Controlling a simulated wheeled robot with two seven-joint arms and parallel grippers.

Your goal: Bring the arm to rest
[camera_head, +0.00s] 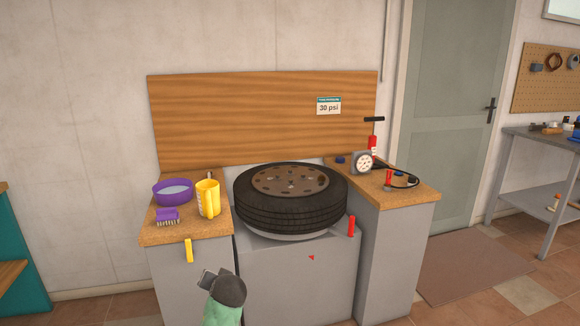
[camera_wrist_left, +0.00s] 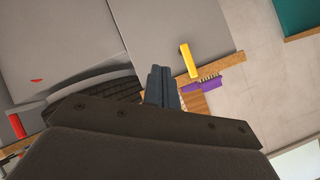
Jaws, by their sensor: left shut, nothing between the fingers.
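My left arm comes up from the bottom edge in the head view, with its dark left gripper (camera_head: 206,278) low in front of the left grey cabinet. The fingers are together and empty in the left wrist view (camera_wrist_left: 162,86). They look clear of the cabinet and of the yellow handle (camera_head: 189,250) on its front edge; the exact gap is hard to judge. My right gripper is not in view.
A tyre (camera_head: 291,198) lies on a grey stand between two wood-topped cabinets. A purple bowl (camera_head: 173,192), a yellow jug (camera_head: 208,198) and a purple brush (camera_head: 167,217) stand on the left top. A gauge (camera_head: 361,162) stands on the right.

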